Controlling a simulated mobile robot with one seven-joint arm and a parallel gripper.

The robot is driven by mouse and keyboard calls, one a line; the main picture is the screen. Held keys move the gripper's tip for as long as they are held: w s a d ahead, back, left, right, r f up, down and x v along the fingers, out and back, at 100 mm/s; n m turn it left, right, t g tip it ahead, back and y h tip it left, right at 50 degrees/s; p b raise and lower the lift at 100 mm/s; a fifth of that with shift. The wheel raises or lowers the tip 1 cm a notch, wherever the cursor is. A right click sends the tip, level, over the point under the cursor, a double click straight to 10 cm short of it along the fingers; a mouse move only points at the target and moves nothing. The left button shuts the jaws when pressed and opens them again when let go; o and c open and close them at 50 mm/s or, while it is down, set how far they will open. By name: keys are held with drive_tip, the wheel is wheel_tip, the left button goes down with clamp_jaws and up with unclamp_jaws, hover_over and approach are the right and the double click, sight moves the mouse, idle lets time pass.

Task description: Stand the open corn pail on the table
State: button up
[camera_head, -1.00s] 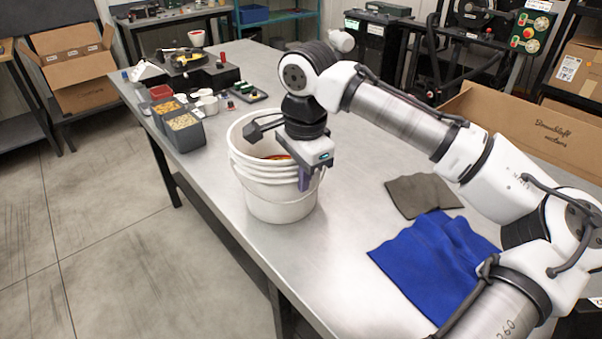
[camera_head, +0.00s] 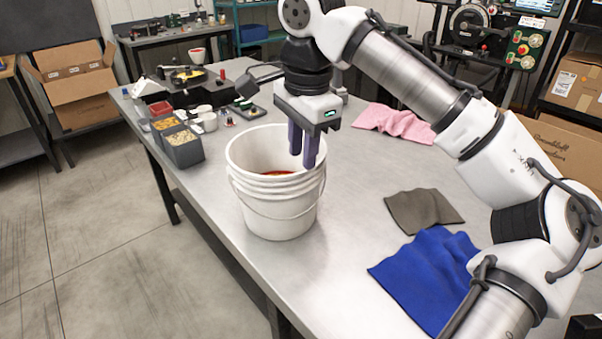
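The open white pail (camera_head: 275,210) stands upright on the metal table (camera_head: 350,250). It has ribs below its rim, and its wire handle hangs down at the front. Something orange-red shows inside it. My gripper (camera_head: 303,160) points down at the pail's right side, with its two purple fingers side by side and a narrow gap between them. Nothing shows between the fingers. The fingertips overlap the right part of the rim and mouth in the picture; I cannot tell whether they touch it.
A grey cloth (camera_head: 424,209) and a blue cloth (camera_head: 430,275) lie right of the pail, and a pink cloth (camera_head: 393,122) lies farther back. Grey bins (camera_head: 183,148) and small cups stand at the left edge. Cardboard (camera_head: 565,150) is at the right. Table in front of the pail is clear.

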wheel_tip(320, 180, up, 2)
drive_tip(key=shift+s+r, duration=0.1)
drive_tip(key=shift+r, duration=0.1)
drive_tip(key=shift+r, duration=0.1)
